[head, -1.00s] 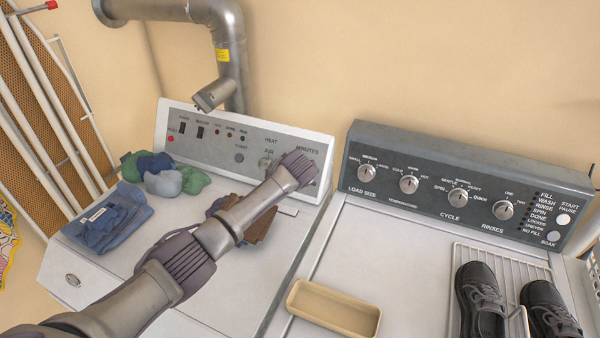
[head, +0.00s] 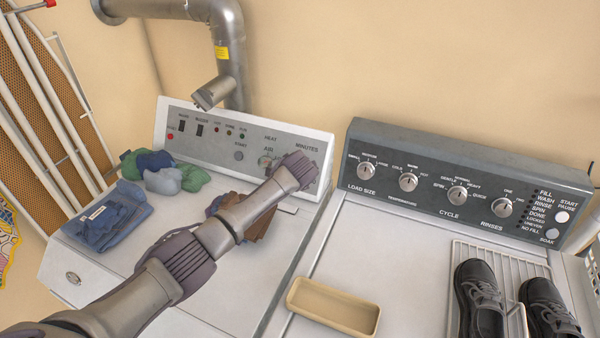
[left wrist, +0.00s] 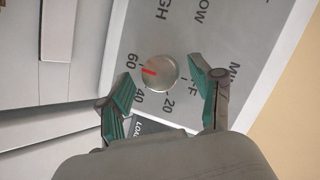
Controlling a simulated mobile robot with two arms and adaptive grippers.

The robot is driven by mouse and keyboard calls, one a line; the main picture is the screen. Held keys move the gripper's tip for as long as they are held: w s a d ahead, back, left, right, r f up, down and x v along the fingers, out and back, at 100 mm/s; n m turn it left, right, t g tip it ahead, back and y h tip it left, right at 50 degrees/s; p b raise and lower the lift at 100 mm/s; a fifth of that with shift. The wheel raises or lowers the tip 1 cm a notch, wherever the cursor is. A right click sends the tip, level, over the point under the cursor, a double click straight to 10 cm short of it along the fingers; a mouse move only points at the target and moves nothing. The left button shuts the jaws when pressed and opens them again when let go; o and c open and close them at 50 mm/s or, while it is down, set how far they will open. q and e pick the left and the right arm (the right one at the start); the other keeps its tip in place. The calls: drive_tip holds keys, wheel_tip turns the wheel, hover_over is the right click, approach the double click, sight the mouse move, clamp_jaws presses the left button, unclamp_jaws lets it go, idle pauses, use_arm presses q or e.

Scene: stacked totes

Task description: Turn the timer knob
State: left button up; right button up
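The timer knob (left wrist: 157,74) is a round silver dial with a red mark on the dryer's panel. In the left wrist view its scale shows 20, 40 and 60, and the red mark points toward the 60 side. My left gripper (left wrist: 164,90) is open, its green-padded fingers on either side of the knob; I cannot tell whether they touch it. In the head view my left gripper (head: 300,168) is at the right end of the dryer panel (head: 220,142), under the MINUTES label, and hides the timer knob. My right gripper is not in view.
The heat knob (head: 265,161) is left of my left gripper. Dark cloths (head: 255,222) lie under my left arm. Folded blue clothes (head: 108,215) and rolled socks (head: 163,180) are on the dryer's left. The washer (head: 400,255) at right holds a tan tray (head: 333,306) and shoes on a rack.

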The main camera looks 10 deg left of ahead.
use_arm(q)
drive_tip(key=shift+s+r, duration=0.1)
drive_tip(key=shift+r, duration=0.05)
drive_tip(key=v, duration=1.1)
drive_tip(key=shift+s+r, duration=0.2)
drive_tip(key=shift+s, duration=0.1)
drive_tip(key=shift+d+f, duration=0.1)
